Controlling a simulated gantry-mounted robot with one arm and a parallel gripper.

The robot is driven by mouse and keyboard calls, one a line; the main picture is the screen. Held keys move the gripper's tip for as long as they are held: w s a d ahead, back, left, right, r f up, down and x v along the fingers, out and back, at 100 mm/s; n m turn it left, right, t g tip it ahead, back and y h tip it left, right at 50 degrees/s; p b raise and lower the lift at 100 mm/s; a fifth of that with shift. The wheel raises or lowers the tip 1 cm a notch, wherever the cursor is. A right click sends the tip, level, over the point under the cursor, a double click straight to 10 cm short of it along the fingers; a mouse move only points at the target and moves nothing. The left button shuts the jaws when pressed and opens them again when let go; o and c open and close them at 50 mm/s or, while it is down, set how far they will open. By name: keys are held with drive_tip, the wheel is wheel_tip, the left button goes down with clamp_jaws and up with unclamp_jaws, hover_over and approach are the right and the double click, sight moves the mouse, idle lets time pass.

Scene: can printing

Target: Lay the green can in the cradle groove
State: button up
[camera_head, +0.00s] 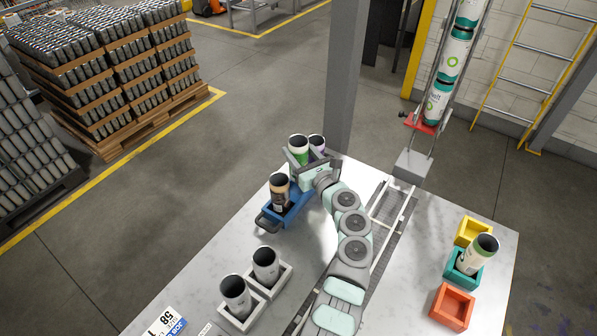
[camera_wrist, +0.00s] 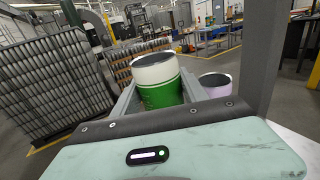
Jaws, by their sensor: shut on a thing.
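The green can (camera_head: 298,153) has a white upper band and a dark open top. It is upright at the far end of the table, and it also shows in the wrist view (camera_wrist: 160,92). My gripper (camera_head: 303,164) is shut on it, with one finger on each side in the wrist view (camera_wrist: 158,98). The can's lower part is hidden by my gripper, so I cannot tell whether it touches anything below. A slatted metal frame (camera_head: 391,207) lies right of my arm; I cannot make out a cradle groove for certain.
A purple can (camera_head: 317,142) stands close right of the green can. A brown can (camera_head: 280,187) stands in a blue tray (camera_head: 290,213). Grey cans in white holders (camera_head: 247,316) are front left. Yellow, teal and red boxes (camera_head: 453,306) are at right, a can in the teal one.

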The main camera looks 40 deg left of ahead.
drive_tip(key=shift+f+b, duration=0.7)
drive_tip(key=shift+f, duration=2.55)
drive_tip(key=shift+f, duration=0.15)
drive_tip(key=o, duration=1.4)
drive_tip(key=shift+f+b, duration=0.15)
drive_tip(key=shift+b, duration=0.35)
drive_tip(key=p+v, duration=0.2)
drive_tip(key=v, duration=0.5)
drive_tip(key=shift+s+d+f, duration=0.1)
drive_tip(key=shift+s+d, duration=0.1)
drive_tip(key=shift+s, duration=0.05)
